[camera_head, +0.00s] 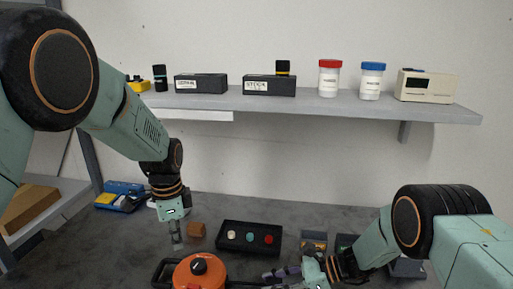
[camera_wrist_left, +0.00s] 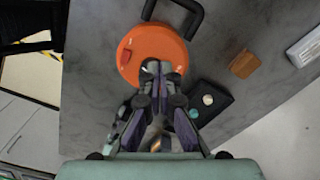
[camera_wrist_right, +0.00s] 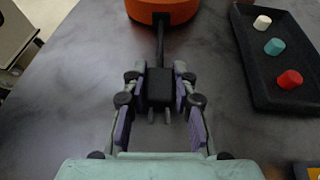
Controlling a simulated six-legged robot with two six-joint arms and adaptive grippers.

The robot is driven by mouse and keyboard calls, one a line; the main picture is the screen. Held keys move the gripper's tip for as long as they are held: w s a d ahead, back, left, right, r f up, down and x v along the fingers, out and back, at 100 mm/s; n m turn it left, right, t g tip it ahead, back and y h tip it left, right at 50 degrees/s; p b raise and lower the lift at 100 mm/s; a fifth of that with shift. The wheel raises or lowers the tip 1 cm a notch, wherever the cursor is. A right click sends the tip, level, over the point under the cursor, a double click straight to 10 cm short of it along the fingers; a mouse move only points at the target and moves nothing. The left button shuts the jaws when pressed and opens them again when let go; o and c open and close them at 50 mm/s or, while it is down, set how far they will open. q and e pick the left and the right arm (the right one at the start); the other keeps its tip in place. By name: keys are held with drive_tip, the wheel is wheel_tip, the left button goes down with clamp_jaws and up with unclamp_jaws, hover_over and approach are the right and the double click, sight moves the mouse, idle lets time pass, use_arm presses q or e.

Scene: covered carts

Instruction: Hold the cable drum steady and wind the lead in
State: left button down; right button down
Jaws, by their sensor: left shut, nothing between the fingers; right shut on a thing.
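The cable drum (camera_head: 188,279) is a round orange case with a black knob (camera_head: 199,264) on top and a black carry handle (camera_head: 161,271) at its left. In the left wrist view the drum (camera_wrist_left: 140,40) lies partly behind my left gripper (camera_wrist_left: 160,70). My left gripper (camera_head: 177,240) is shut and empty, above and behind the drum; contact is not visible. My right gripper (camera_head: 284,273) is shut on the black plug (camera_wrist_right: 159,88) at the lead's end. The black lead (camera_wrist_right: 160,45) runs straight from the plug to the drum.
A black tray (camera_head: 250,249) with white, teal and red pieces lies behind the lead. A brown block (camera_head: 196,230) stands beside my left gripper. Small bins (camera_head: 314,237) stand at right, a blue item (camera_head: 120,193) at far left. A shelf (camera_head: 300,104) holds boxes and jars.

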sight(198, 266)
use_arm(q)
drive_tip(key=shift+s, duration=0.1)
drive_tip(key=shift+s+d+f, duration=0.3)
drive_tip(key=shift+s+f, duration=0.1)
drive_tip(key=shift+f, duration=0.6)
drive_tip(key=shift+s+d+f, duration=0.25)
drive_tip(key=shift+s+f, duration=0.1)
drive_tip(key=shift+f, duration=0.65)
drive_tip(key=shift+s+d+f, duration=0.3)
drive_tip(key=shift+s+f, duration=0.1)
drive_tip(key=shift+f, duration=0.6)
drive_tip(key=shift+w+d, duration=0.45)
drive_tip(key=shift+w+a, duration=0.3)
drive_tip(key=shift+w, duration=0.1)
drive_tip(key=shift+w, duration=0.4)
drive_tip(key=shift+a, duration=0.25)
